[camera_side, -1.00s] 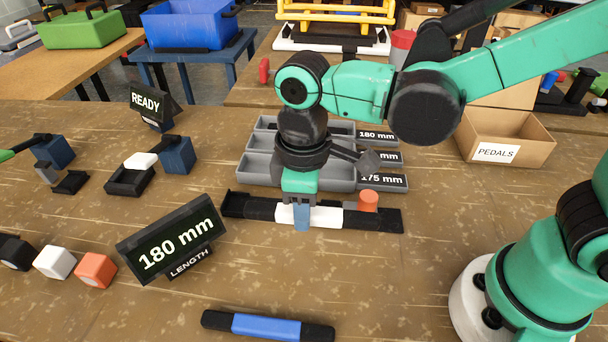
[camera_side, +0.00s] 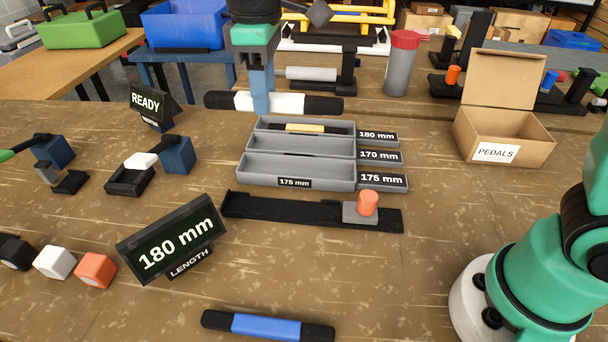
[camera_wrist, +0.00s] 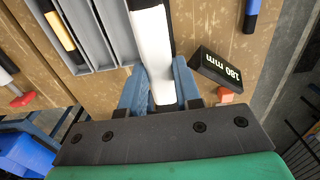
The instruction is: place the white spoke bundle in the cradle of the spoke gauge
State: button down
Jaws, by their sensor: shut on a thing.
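My gripper (camera_side: 261,100) is shut on the white spoke bundle (camera_side: 290,103), gripping its white middle. The bundle has black ends and lies level, held up in the air; in the side view it shows above the back edge of the tray. In the wrist view the bundle (camera_wrist: 152,45) runs between my blue fingers (camera_wrist: 160,85). The spoke gauge (camera_side: 280,210) is a long black base at mid-bench with a grey block and orange knob (camera_side: 368,203) at its right end. Its black cradle is empty.
A grey three-slot tray (camera_side: 300,175) stands behind the gauge, with a yellow-banded bundle (camera_side: 298,128) in its back slot. The length display (camera_side: 175,247) reads 180 mm. A blue bundle (camera_side: 266,326) lies at the front. A PEDALS box (camera_side: 505,140) stands right.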

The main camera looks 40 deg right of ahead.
aim_at(276, 209)
notch_tip(276, 209, down, 19)
jog(key=shift+f, duration=0.15)
jog(key=shift+f, duration=0.1)
dwell(0.4)
jog(key=c, duration=0.6)
grip_release()
notch_tip(276, 209, up, 12)
jog(key=s+d+r+m+t, duration=0.1)
jog(key=s+d+m+t, duration=0.6)
jog(key=d, duration=0.6)
jog(key=shift+s+m, duration=0.8)
jog(key=shift+m, duration=0.2)
